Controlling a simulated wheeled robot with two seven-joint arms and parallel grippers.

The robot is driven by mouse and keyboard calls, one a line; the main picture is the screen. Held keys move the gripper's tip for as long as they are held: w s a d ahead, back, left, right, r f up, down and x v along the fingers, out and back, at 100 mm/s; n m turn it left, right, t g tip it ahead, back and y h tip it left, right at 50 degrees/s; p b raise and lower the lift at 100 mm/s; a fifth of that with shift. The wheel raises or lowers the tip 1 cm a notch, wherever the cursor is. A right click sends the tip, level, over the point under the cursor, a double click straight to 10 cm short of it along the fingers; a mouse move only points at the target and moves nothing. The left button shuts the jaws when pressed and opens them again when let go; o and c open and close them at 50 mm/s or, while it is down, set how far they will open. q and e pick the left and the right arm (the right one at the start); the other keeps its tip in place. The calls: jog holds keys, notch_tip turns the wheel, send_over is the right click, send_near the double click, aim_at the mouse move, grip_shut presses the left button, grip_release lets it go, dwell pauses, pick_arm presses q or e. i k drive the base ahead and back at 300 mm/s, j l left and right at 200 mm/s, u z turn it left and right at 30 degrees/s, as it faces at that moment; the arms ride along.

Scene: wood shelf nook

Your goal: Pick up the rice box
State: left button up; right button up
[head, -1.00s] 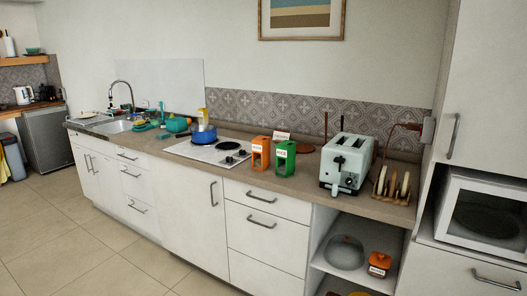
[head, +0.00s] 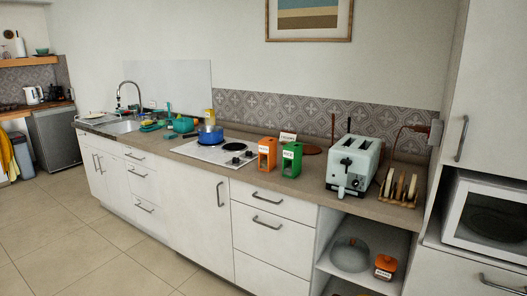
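A green box (head: 291,162) with a white label that seems to read "RICE" stands upright on the kitchen counter, between the hob and the toaster. An orange box (head: 267,156) of like size, its label too small to read surely, stands just left of it. Neither of my grippers is in view.
The wooden counter (head: 327,197) runs along the wall. The toaster (head: 353,165) and a rack (head: 399,189) stand right of the boxes. A blue pot (head: 210,135) is on the hob (head: 205,154). A microwave (head: 489,215) is at the right. The tiled floor (head: 75,235) in front is clear.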

aim_at(292, 153)
jog(key=i+j, duration=1.15)
jog(key=j, duration=0.2)
jog(key=i+j, duration=0.6)
jog(key=j+z, duration=0.05)
jog(key=j, duration=0.05)
